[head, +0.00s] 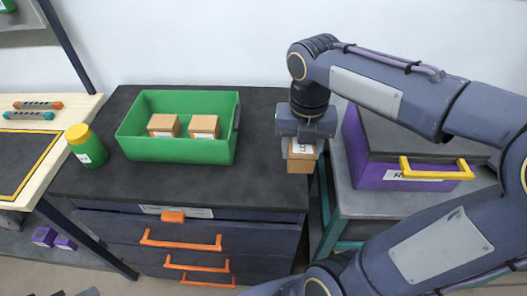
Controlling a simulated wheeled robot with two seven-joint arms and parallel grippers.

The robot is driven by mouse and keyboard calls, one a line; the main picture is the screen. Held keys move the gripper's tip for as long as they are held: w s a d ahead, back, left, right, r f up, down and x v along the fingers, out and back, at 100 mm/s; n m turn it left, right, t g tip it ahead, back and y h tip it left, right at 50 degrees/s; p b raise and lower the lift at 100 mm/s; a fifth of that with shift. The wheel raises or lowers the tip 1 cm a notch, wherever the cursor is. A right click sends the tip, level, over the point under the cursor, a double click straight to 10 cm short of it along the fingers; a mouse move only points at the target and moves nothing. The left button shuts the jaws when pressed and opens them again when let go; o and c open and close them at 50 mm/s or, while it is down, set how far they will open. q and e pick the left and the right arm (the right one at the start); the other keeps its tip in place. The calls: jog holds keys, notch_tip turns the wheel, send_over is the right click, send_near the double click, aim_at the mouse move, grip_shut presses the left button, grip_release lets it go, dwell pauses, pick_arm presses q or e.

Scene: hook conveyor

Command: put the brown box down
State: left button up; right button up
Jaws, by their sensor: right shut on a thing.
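The brown box (300,164) has a white label near its top and hangs upright below my right gripper (303,146), which points straight down and is shut on it. The box is at the right edge of the dark cabinet top (262,172). I cannot tell whether its underside touches the top or is above it. The gripper fingers are mostly hidden against the box. My left gripper is not in view.
A green bin (178,150) with two brown boxes stands on the cabinet, left of my gripper. A green jar with a yellow lid (87,147) is farther left. A purple case (378,177) with a yellow handle stands at right. The cabinet top between bin and gripper is clear.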

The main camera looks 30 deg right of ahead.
jog(key=w+a+f, duration=0.1)
jog(key=w+f, duration=0.1)
jog(key=w, duration=0.2)
send_over(270, 168)
notch_tip(270, 168, down, 5)
jog(key=shift+s+f, duration=0.1)
jog(key=shift+f, duration=1.7)
jog(key=shift+f, duration=0.1)
jog(key=shift+f, duration=0.15)
jog(key=o, duration=1)
